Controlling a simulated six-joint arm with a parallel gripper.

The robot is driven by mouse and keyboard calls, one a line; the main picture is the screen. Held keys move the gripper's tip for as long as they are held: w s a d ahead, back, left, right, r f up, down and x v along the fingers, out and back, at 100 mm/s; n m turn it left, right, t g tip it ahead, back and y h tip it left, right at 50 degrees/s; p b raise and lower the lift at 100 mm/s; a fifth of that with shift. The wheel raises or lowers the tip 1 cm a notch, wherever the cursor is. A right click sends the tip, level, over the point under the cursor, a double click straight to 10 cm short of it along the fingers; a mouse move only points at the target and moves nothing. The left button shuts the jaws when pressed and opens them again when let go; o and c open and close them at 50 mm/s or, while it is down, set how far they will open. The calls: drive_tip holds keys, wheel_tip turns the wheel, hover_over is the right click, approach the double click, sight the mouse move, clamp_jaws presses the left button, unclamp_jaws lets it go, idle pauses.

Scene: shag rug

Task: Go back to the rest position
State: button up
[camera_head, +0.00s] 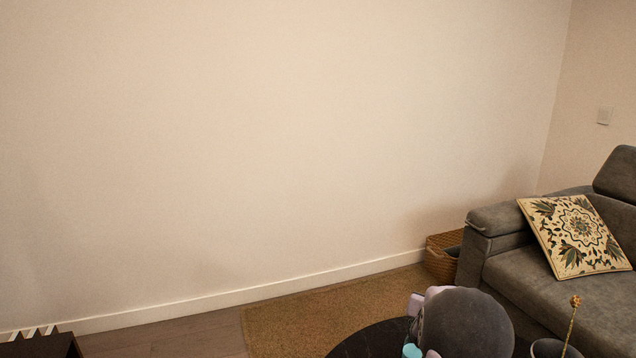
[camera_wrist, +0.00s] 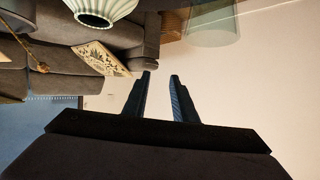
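My gripper (camera_wrist: 160,77) shows in the wrist view. Its two dark fingers stand apart with nothing between them, so it is open and empty. The wrist picture appears upside down, with the sofa at its top and the bare wall beyond the fingers. No object touches the fingertips. In the head view I cannot make out the gripper.
A dark round table (camera_head: 372,343) shows at the bottom of the head view. A grey sofa (camera_head: 548,292) with a patterned cushion (camera_head: 575,237) stands right, beside a wicker basket (camera_head: 440,265). A pale ribbed vessel (camera_wrist: 103,9) and dried stem (camera_wrist: 42,67) show in the wrist view.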

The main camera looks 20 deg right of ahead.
drive_tip(key=s+a+f+n+g+y, duration=0.1)
drive_tip(key=a+f+n+y, duration=0.2)
drive_tip(key=a, duration=1)
drive_tip(key=s+a+f+n+y, duration=0.15)
drive_tip(key=a+y, duration=0.35)
drive_tip(key=a, duration=0.8)
drive_tip(key=s+a+f+n+g+y+p, duration=0.1)
drive_tip(key=s+a+n+g, duration=0.25)
drive_tip(key=s+a, duration=0.5)
drive_tip(key=s+a+f+n+g+y+p, duration=0.15)
drive_tip(key=s+a+g, duration=0.35)
drive_tip(key=s, duration=0.6)
wheel_tip(320, 180, up, 32)
drive_tip(key=s+n+p, duration=0.1)
drive_tip(key=s+p, duration=0.1)
drive_tip(key=p, duration=2.9)
drive_tip(key=shift+a+f+t, duration=0.15)
drive_tip(key=shift+a+t, duration=0.2)
drive_tip(key=shift+a, duration=0.1)
drive_tip(key=shift+s+f, duration=0.1)
drive_tip(key=shift+f, duration=0.05)
